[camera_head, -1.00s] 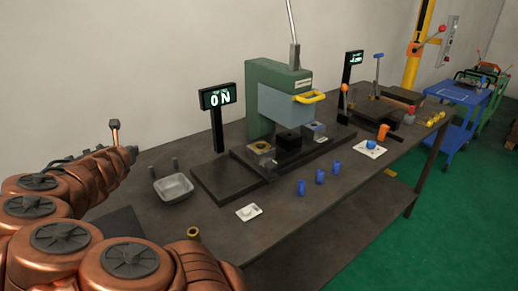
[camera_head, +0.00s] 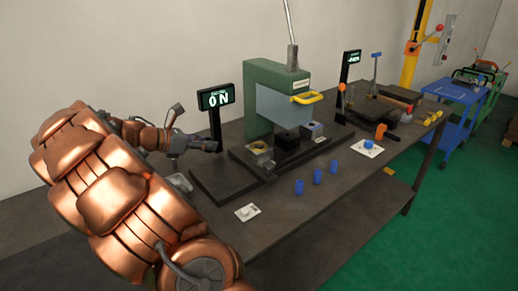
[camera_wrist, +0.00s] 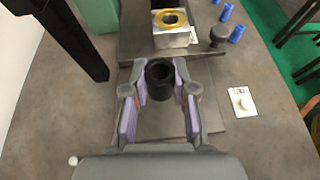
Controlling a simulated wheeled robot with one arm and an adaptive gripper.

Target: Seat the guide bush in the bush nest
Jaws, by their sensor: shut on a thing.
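My gripper (camera_wrist: 160,88) is shut on a dark hollow cylinder, which I take to be the guide bush (camera_wrist: 160,73); its open round top faces the wrist camera. In the head view my gripper (camera_head: 214,146) is above the left part of the bench, in front of the display post. A silver block with a yellow ring around a round hole, likely the bush nest (camera_wrist: 174,39), sits ahead of the bush in the wrist view, apart from it.
A green press (camera_head: 268,85) with a clear guard and yellow handle stands behind the nest. The display (camera_head: 215,98) reads 0 N. A knobbed clamp (camera_wrist: 217,38) is beside the nest. Blue cylinders (camera_head: 317,176) and a white plate (camera_head: 248,212) lie at the front.

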